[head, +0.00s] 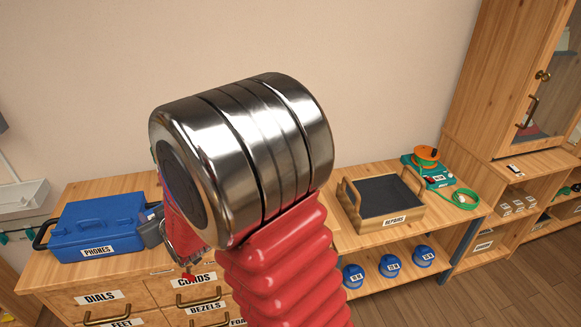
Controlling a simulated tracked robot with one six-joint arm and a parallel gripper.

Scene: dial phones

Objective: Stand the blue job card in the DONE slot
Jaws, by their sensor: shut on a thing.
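My gripper (183,245) shows only in part, low on the left behind my own arm. Red and metal parts of it show above the drawer cabinet's front edge. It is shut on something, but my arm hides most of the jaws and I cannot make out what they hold. I cannot pick out the blue job card or the DONE slot in this view.
A blue PHONES case (93,226) stands on the drawer cabinet (110,312) at left. A wooden REPAIRS tray (388,229) and a green device with an orange top (427,163) stand on the right bench. Blue containers (390,265) sit on its lower shelf. My arm blocks the middle.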

